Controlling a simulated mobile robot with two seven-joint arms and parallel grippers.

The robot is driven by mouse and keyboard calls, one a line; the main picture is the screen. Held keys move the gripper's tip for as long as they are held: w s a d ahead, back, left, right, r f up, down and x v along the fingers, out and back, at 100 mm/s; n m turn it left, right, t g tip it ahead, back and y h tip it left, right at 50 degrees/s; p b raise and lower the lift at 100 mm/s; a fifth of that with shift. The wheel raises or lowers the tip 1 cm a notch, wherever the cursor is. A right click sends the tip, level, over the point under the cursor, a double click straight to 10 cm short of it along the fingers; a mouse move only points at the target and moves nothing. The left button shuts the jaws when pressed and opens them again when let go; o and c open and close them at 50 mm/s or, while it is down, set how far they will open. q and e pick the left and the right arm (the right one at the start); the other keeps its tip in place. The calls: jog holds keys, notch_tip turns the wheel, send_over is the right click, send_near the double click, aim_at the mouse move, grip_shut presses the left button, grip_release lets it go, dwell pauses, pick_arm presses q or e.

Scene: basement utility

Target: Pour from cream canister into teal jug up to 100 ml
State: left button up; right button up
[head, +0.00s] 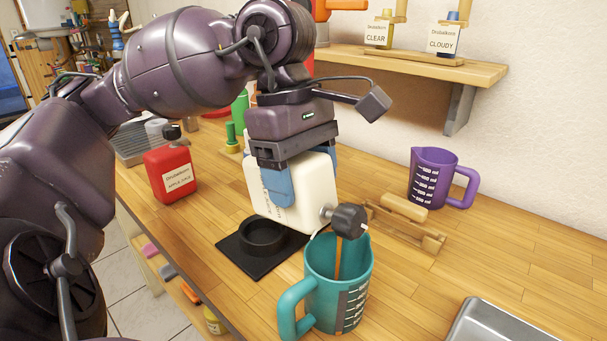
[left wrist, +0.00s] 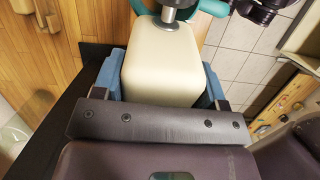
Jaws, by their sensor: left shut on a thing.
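The cream canister (head: 318,181) is tipped, with its dark-capped spout (head: 349,220) over the mouth of the teal jug (head: 335,297). An orange-brown stream runs from the spout down into the jug. The jug stands upright on the wooden counter, handle to the left; its liquid level is hidden. My left gripper (head: 300,178) is shut on the canister, with blue finger pads on its sides. The canister (left wrist: 160,65) also fills the middle of the left wrist view, between the fingers, with a bit of teal jug (left wrist: 214,7) beyond. My right gripper does not show clearly.
A black mat with a round ring (head: 262,237) lies left of the jug. A red apple juice canister (head: 170,173) stands at left. Behind are a wooden cradle (head: 405,217) and a purple jug (head: 430,177). A metal tray (head: 500,322) is at front right.

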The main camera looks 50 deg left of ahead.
pick_arm(q)
jog(key=shift+w+d+f, duration=0.1)
jog(key=shift+f, duration=0.1)
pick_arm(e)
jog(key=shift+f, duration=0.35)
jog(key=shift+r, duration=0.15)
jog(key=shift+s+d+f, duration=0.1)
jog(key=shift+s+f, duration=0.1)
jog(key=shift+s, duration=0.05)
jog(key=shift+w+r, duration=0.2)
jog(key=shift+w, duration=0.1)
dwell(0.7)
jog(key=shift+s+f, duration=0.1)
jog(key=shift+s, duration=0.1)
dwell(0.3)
pick_arm(q)
jog(key=shift+y+b, duration=0.3)
jog(key=shift+b, duration=0.1)
jog(key=shift+d+f+y+b, duration=0.15)
jog(key=shift+y+b, duration=0.15)
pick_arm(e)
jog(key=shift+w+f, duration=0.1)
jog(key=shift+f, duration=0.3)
pick_arm(q)
jog(key=shift+r, duration=0.2)
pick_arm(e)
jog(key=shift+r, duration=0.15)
